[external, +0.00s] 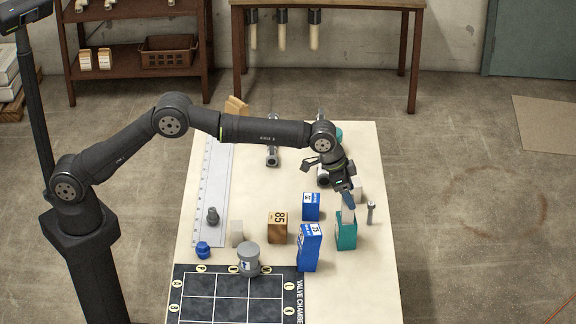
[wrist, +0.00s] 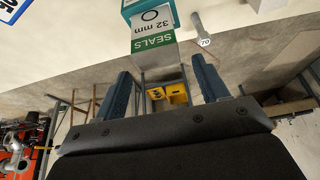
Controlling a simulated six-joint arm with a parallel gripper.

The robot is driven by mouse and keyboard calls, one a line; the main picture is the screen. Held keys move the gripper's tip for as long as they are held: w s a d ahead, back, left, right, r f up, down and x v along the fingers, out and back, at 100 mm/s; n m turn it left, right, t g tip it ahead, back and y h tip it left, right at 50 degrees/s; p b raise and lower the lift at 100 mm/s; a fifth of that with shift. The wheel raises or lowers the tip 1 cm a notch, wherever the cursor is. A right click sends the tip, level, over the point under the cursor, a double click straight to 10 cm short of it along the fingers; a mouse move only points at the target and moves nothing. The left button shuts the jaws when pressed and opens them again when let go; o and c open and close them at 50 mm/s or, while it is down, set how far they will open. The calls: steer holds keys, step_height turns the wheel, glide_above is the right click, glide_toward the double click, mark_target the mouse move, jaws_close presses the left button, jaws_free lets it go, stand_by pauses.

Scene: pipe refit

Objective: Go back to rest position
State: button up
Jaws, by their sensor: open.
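My gripper (external: 348,190) is above the right side of the table, pointing down just over a teal box (external: 346,232). In the wrist view my gripper (wrist: 162,78) has its two blue fingers spread apart, with nothing held between them. The teal box also shows in the wrist view (wrist: 150,14), with a green SEALS 32 mm label, beyond the fingertips. In the external view the fingers partly overlap its top; I cannot tell whether they touch it. My arm reaches over the table from the left.
A tall blue box (external: 309,248), a small blue box (external: 310,205) and a wooden block (external: 277,227) stand left of the teal box. A slim grey part (external: 371,212) stands to its right. A grey cylinder (external: 248,260) is by the black mat (external: 199,310). Air above the table looks clear.

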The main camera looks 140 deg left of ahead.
step_height(320, 180, down, 4)
steer(key=shift+d+r, duration=0.1)
steer(key=v, duration=1.2)
steer(key=x, duration=1.2)
step_height(320, 180, up, 5)
steer(key=shift+f, duration=0.2)
steer(key=w+d+r, duration=0.2)
steer(key=d+r, duration=0.5)
steer(key=d, duration=0.4)
steer(key=s+a+f, duration=0.4)
steer(key=s, duration=0.5)
steer(key=s+a+f, duration=0.3)
steer(key=s+a, duration=0.2)
steer(key=s, duration=0.4)
steer(key=s+a+f, duration=0.4)
steer(key=s, duration=0.5)
steer(key=s+a+f, duration=0.5)
steer(key=a+f, duration=0.1)
steer(key=a, duration=0.2)
steer(key=shift+s+a+n, duration=0.15)
steer(key=shift+a+n, duration=0.05)
steer(key=shift+n, duration=0.1)
